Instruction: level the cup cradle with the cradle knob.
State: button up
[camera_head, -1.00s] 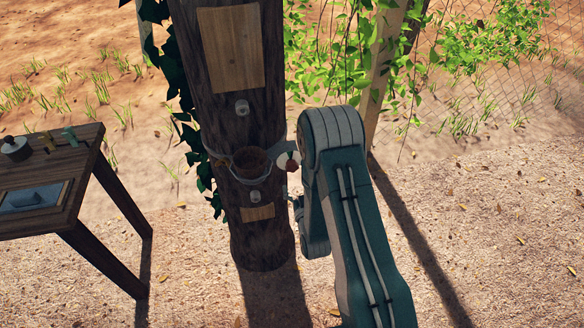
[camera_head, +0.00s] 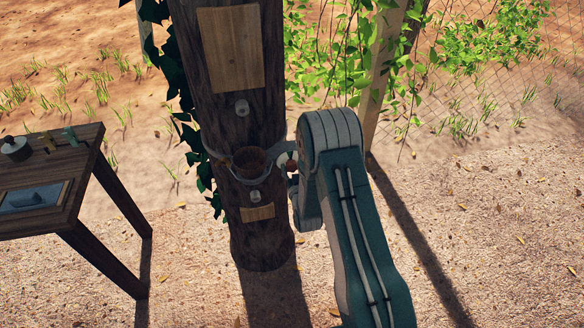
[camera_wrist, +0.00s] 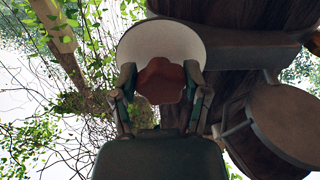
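The red-brown lobed cradle knob (camera_wrist: 160,82) stands in front of a pale round disc (camera_wrist: 160,42) in the wrist view. My gripper (camera_wrist: 160,88) is open, one finger on each side of the knob; firm contact is not clear. In the head view the knob (camera_head: 291,165) is small and partly hidden by my arm. The brown cup (camera_head: 251,160) sits in the cup cradle (camera_head: 228,163) on the front of the trunk. The cup's round end (camera_wrist: 288,122) also shows at the right of the wrist view. The cradle's exact tilt is hard to tell.
The dark trunk (camera_head: 262,228) stands upright with pale plates and small grey fittings on it. A wooden table (camera_head: 80,192) with small tools is at the left. A post and leafy vines (camera_head: 345,80) stand behind my arm. Bare ground lies right of my arm.

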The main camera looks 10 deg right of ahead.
jog(key=shift+r+n, duration=0.1)
jog(key=shift+n, duration=0.7)
jog(key=o, duration=1.2)
jog(key=shift+w, duration=0.1)
jog(key=shift+c, duration=0.2)
jog(key=s, duration=1.2)
